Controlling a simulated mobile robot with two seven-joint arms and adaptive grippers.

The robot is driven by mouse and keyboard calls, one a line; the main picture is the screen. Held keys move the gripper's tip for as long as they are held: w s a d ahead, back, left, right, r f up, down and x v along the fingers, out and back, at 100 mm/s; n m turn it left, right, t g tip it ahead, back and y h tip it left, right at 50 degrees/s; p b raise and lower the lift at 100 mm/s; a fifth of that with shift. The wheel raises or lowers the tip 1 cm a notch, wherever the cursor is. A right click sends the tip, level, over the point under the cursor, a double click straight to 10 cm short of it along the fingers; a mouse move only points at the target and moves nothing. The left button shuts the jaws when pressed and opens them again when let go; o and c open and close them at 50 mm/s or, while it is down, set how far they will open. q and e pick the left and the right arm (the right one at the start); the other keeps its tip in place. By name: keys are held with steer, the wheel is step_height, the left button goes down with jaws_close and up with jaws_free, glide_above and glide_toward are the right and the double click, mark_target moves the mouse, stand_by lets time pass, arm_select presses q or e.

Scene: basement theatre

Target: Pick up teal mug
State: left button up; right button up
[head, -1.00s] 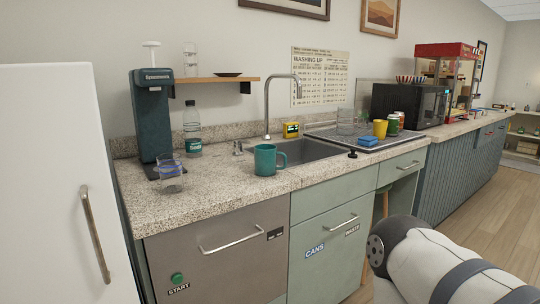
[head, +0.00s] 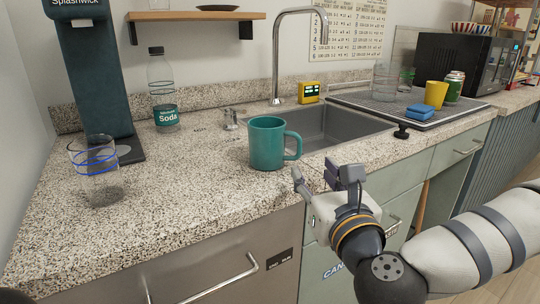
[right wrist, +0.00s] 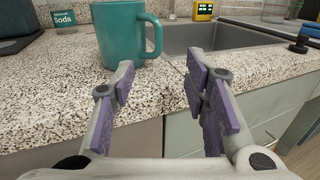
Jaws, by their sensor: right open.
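The teal mug (head: 266,145) stands upright on the speckled counter, just left of the sink's front edge, with its handle to the right. It also shows in the right wrist view (right wrist: 119,37), beyond and left of the fingers, with its top cut off. My right gripper (head: 318,180) is open and empty, in front of the counter edge and a little below and right of the mug. In the right wrist view its two purple-padded fingers (right wrist: 158,82) are apart, with nothing between them. My left gripper is not in view.
A clear glass with blue bands (head: 95,170) stands left on the counter by the dark dispenser (head: 91,75). A soda bottle (head: 163,95) is behind. The sink (head: 340,128) and drying mat (head: 405,108) with a yellow cup (head: 436,94) lie right.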

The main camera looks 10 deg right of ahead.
mark_target(300, 149)
steer(key=w, duration=0.2)
steer(key=w+r, duration=0.1)
steer(key=w, duration=0.3)
steer(key=shift+w+a+r+p, duration=0.25)
steer(key=shift+w+r+p, duration=0.1)
steer(key=shift+r, duration=0.05)
steer(key=shift+w, duration=0.3)
jaws_close()
